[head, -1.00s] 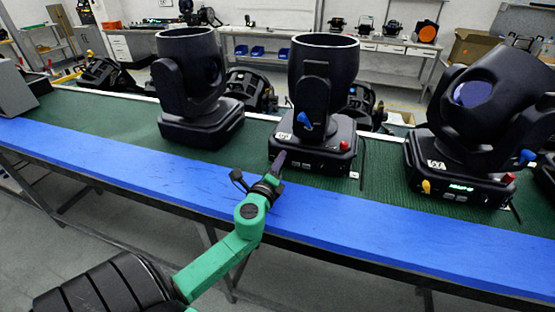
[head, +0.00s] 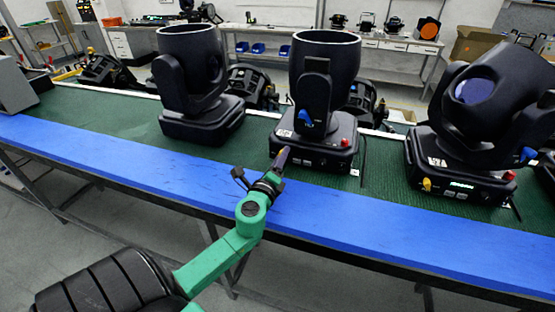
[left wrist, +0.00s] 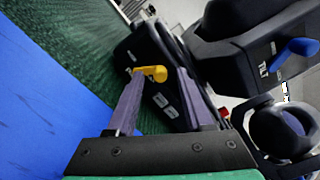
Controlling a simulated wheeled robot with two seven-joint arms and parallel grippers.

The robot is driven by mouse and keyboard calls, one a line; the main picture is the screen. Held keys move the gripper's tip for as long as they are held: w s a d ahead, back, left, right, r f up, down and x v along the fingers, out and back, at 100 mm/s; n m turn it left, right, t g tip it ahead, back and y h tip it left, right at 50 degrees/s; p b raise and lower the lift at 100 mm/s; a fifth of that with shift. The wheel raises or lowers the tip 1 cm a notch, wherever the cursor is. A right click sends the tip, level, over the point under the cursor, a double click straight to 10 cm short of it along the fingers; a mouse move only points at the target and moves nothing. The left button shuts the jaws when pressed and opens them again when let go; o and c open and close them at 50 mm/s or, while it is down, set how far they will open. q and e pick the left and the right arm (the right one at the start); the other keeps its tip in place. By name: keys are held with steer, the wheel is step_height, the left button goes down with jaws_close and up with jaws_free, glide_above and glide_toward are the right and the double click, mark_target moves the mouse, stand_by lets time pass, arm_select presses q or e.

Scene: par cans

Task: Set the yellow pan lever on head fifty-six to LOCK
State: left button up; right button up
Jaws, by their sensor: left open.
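The middle moving-head light (head: 322,85) stands upright on the bench; its small white label is too small to read surely. The yellow pan lever (left wrist: 152,73) sticks out from its base in the left wrist view. In the head view that lever is hidden behind my left gripper (head: 283,158). My left gripper, also in the left wrist view (left wrist: 160,76), is open, its two purple-grey fingers on either side of the lever. I cannot tell if either finger touches it. My right gripper is not in view.
A blue lever (head: 305,118) and a red knob (head: 345,143) are on the middle light. Another light (head: 484,120) with its own yellow lever (head: 427,184) stands right, and one (head: 198,85) left. The blue bench edge (head: 120,160) is clear.

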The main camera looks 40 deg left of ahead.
arm_select(q)
steer(key=b+v, duration=0.5)
steer(key=v, duration=0.9)
steer(key=shift+s+d+f, duration=0.1)
steer(key=shift+s+f, duration=0.05)
steer(key=shift+s, duration=0.05)
